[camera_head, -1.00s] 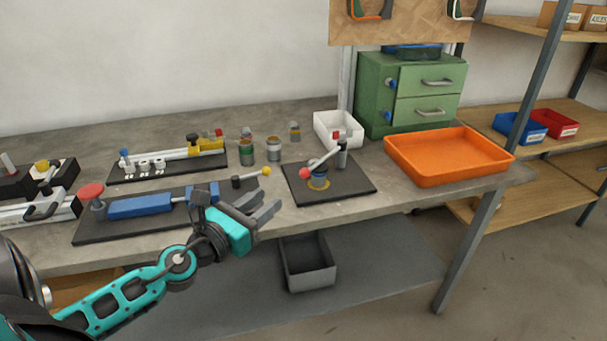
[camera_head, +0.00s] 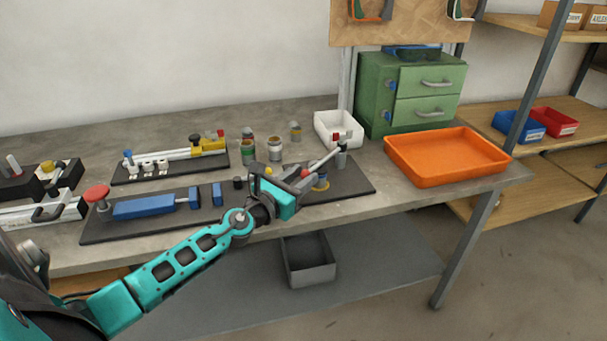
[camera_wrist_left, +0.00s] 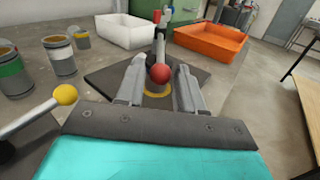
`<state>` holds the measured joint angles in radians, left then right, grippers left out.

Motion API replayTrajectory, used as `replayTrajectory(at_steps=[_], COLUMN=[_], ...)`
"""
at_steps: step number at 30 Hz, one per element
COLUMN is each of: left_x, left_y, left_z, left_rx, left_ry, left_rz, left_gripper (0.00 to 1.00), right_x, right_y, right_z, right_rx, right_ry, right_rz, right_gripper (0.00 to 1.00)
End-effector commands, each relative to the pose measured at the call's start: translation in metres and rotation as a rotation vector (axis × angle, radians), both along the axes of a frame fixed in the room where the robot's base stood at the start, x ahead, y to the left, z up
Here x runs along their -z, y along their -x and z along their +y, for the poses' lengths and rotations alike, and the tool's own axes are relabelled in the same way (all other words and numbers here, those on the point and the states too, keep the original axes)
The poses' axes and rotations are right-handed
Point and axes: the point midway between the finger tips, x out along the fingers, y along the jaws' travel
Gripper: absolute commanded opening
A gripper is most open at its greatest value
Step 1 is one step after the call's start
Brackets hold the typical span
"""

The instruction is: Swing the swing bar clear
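The swing bar is a grey bar with a red ball (camera_wrist_left: 160,73) at its near end. It reaches back to a grey post (camera_head: 342,158) on a dark square base plate (camera_head: 356,181). In the wrist view the bar lies over a part with a yellow ring (camera_wrist_left: 158,93). My left gripper (camera_head: 303,181) is open at the near side of the plate. In the left wrist view its fingers (camera_wrist_left: 160,84) stand on either side of the red ball, apart from each other. I cannot tell whether they touch it. My right gripper is not in view.
A lever with a yellow ball (camera_wrist_left: 66,95) stands left of the gripper. Several cans, one of them silver (camera_head: 275,149), stand behind. A white bin (camera_head: 330,128) and an orange tray (camera_head: 425,178) lie beyond the plate. The bench front edge is close.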

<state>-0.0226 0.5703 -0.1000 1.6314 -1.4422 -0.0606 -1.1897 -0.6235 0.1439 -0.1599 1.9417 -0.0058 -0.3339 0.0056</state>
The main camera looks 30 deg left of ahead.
Motion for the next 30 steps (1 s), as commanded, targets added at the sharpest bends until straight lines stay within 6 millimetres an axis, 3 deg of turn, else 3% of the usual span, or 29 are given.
replayTrajectory(at_steps=[5, 14, 25, 30], left_x=[-0.0002, 0.0001, -0.0001, -0.0001], left_y=[-0.01, -0.011, -0.0108, -0.0108], left_z=[-0.0015, -0.0016, -0.0013, -0.0013], left_rx=[0.002, 0.002, 0.001, 0.001], left_ry=[0.001, 0.001, 0.001, 0.001], left_rz=[0.0, 0.001, 0.0, 0.0], left_gripper=[0.37, 0.37, 0.02, 0.0], right_x=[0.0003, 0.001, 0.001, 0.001], right_y=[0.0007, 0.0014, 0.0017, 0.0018], right_z=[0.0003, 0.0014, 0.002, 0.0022], right_rx=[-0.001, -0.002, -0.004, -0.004], right_ry=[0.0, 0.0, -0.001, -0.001], right_rz=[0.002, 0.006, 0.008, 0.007], right_gripper=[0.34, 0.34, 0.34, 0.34])
